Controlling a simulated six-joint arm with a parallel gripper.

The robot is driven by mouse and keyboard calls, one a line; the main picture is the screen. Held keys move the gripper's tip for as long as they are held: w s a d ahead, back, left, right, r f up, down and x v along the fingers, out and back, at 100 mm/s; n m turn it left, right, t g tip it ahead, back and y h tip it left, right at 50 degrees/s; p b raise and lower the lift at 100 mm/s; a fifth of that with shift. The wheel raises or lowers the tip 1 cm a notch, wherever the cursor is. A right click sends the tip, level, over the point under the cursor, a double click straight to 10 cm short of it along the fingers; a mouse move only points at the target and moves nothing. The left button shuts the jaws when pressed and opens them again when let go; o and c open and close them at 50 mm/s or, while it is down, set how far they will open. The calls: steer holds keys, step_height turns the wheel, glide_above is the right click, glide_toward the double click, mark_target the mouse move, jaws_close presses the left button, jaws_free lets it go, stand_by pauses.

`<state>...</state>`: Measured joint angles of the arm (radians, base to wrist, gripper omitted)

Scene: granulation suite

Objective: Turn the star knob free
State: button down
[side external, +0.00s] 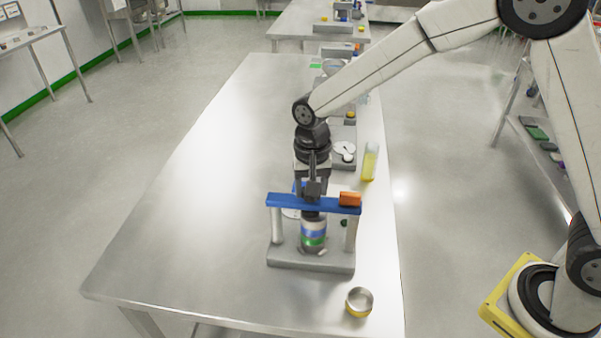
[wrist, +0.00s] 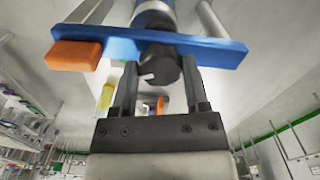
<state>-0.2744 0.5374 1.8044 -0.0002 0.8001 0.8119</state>
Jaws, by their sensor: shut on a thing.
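The star knob (wrist: 160,66) is dark, with a small white mark, and sits at the blue crossbar (wrist: 212,50) in the wrist view. My gripper (wrist: 159,78) has one finger on each side of the knob and is shut on it. In the side view my gripper (side external: 313,184) points straight down over the blue crossbar (side external: 290,202) and largely hides the knob. The bar rests on two pale posts above a grey base (side external: 310,262). A banded white, blue and green cylinder (side external: 313,236) stands under the bar.
An orange block (side external: 350,198) sits on the bar's right end. A small open yellow-and-metal cup (side external: 359,302) stands at the table's front right. A yellow bottle (side external: 370,162) stands behind the fixture. The steel table (side external: 190,200) is clear on the left.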

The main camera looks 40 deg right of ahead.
steer(key=n, duration=0.4)
steer(key=shift+n, duration=0.3)
steer(key=n, duration=0.3)
steer(key=shift+n, duration=0.4)
steer(key=n, duration=1)
steer(key=shift+n, duration=0.4)
steer(key=n, duration=0.4)
steer(key=shift+w+r+n, duration=0.1)
steer(key=shift+n, duration=0.2)
steer(key=n, duration=0.3)
steer(key=shift+n, duration=2.3)
steer(key=shift+c, duration=0.4)
jaws_free()
